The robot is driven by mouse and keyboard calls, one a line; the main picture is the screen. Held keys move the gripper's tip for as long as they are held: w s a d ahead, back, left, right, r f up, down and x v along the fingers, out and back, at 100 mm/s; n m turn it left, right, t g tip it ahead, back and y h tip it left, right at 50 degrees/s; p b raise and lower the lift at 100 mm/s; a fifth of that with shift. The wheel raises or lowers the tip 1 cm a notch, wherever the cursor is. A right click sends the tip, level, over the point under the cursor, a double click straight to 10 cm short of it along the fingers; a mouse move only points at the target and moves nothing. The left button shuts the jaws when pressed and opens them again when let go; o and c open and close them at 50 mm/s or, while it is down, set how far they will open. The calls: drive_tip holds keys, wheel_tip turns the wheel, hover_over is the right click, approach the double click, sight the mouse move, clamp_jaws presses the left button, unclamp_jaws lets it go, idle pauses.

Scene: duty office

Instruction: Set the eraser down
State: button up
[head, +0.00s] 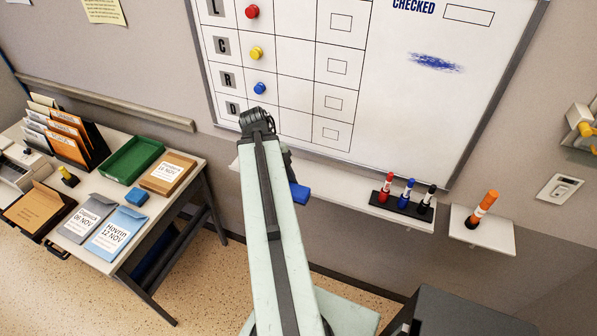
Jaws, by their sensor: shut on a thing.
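The blue eraser (299,193) shows just right of my arm, partly hidden behind it. My gripper (289,176) is mostly hidden behind my raised arm and is shut on the eraser. In the picture the eraser overlaps the white ledge (340,196) under the whiteboard. I cannot tell whether it touches the ledge or is held above or in front of it.
A black holder with red, blue and black markers (405,199) stands on the ledge's right part. The whiteboard (440,110) has a blue smudge. A desk at left holds envelopes, a green tray (133,160) and a small blue block (135,196).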

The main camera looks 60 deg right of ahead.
drive_tip(key=b, duration=0.1)
hover_over(327, 182)
drive_tip(key=w+a, duration=0.1)
drive_tip(key=w, duration=0.1)
drive_tip(key=shift+x, duration=0.85)
drive_tip(key=f+b, duration=0.4)
drive_tip(key=shift+d, duration=0.4)
drive_tip(key=shift+s+r, duration=0.1)
drive_tip(key=shift+r, duration=0.1)
drive_tip(key=shift+c, duration=0.5)
drive_tip(key=o, duration=1.2)
drive_tip(key=shift+o, duration=0.6)
drive_tip(key=p+v, duration=1.1)
drive_tip(key=v, duration=0.1)
